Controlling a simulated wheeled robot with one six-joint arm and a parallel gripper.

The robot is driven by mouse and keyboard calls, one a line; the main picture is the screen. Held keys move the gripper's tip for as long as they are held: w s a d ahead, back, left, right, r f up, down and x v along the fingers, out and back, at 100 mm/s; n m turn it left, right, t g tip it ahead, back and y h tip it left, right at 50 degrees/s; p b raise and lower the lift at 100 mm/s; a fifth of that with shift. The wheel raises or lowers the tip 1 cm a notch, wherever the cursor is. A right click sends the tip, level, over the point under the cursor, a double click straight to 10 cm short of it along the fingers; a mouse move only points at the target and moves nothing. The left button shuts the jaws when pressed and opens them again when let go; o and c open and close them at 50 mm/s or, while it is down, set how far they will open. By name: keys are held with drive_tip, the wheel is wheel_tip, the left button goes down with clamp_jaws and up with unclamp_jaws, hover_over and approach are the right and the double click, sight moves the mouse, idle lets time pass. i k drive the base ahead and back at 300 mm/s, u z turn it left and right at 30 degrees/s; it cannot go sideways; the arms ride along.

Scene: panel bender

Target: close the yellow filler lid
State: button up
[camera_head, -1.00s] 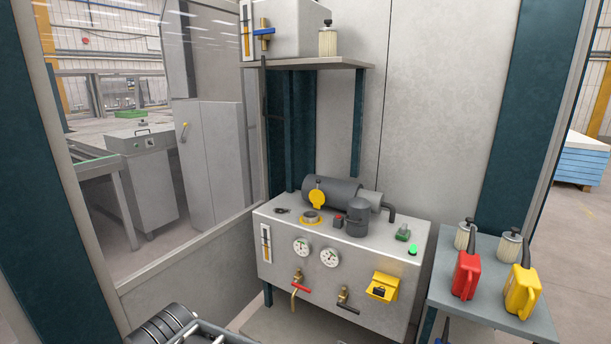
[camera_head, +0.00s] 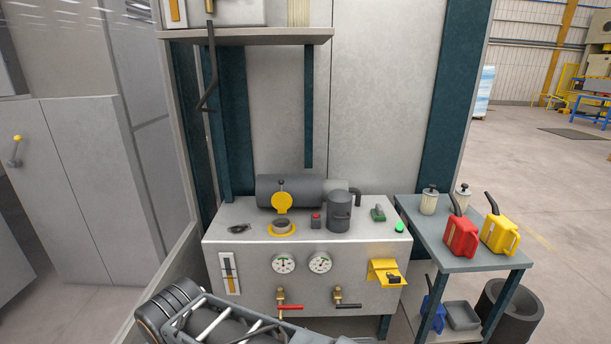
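The yellow filler lid (camera_head: 281,202) stands raised at the back of the filler neck (camera_head: 282,226), on top of the grey hydraulic unit (camera_head: 225,256). The round neck opening is uncovered, with a yellow ring at its base. My gripper is not in view. Part of my arm shows at the bottom left, in front of the unit.
A grey motor lies behind the lid, and a dark cylinder (camera_head: 339,211) stands right of the neck with a red button (camera_head: 316,220) between. A shelf (camera_head: 250,36) overhangs behind. A side table (camera_head: 470,262) at right holds red (camera_head: 460,237) and yellow (camera_head: 500,235) cans.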

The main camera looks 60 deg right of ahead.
sight(281, 200)
drive_tip(key=z, duration=1)
drive_tip(key=i, duration=0.9)
drive_tip(key=z, duration=0.9)
